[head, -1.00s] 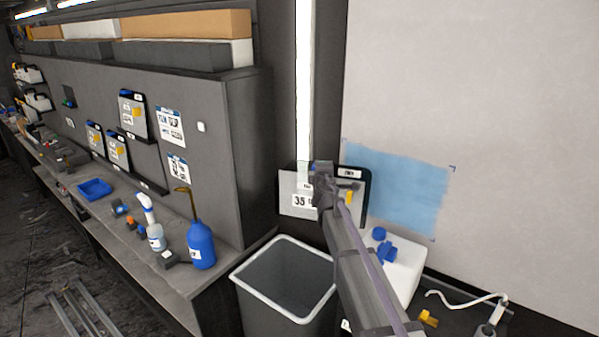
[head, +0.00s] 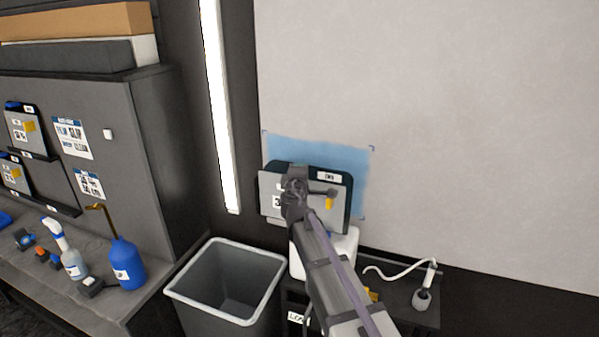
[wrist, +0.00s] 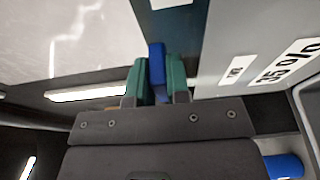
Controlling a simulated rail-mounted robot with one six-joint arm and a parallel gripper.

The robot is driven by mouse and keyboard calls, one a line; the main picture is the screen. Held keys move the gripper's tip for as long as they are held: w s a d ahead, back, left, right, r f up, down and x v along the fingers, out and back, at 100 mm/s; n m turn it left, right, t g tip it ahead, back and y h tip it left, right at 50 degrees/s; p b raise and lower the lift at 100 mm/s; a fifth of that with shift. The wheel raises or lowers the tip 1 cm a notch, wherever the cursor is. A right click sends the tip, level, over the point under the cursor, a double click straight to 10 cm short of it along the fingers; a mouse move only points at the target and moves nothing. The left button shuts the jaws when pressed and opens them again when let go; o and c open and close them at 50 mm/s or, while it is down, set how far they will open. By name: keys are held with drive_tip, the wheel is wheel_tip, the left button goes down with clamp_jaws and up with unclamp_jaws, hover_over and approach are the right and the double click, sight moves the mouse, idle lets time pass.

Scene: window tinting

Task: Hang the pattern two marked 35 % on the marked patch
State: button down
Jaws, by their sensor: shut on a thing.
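The pattern (head: 268,192) is a grey sheet on a dark backing with a white label and a yellow tab. The wrist view shows the pattern's grey face (wrist: 225,40) with large "35 %" print at upper right. My gripper (head: 294,190) is shut on the pattern; its green fingers (wrist: 156,78) clamp a blue tab in the wrist view. The marked patch (head: 325,154) is a light blue area with dark corner marks on the pale wall. In the head view the pattern overlaps the patch's lower left part. I cannot tell the gap between them.
A grey open bin (head: 225,285) stands below left. A white container (head: 345,245) stands on a low dark shelf (head: 395,290) with a white hose (head: 400,272). A bench with a blue bottle (head: 125,264) and other patterns (head: 22,125) is at left.

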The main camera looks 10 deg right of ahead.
approach(315, 148)
drive_tip(key=x, duration=0.5)
drive_tip(key=shift+w+a, duration=0.1)
drive_tip(key=shift+w, duration=0.15)
drive_tip(key=shift+w+d+f, duration=0.1)
drive_tip(key=shift+w+d, duration=0.15)
drive_tip(key=shift+w, duration=0.1)
idle(0.9)
drive_tip(key=c, duration=1.2)
unclamp_jaws()
drive_tip(key=shift+s+a, duration=0.1)
drive_tip(key=shift+a, duration=0.05)
drive_tip(key=shift+o, duration=0.9)
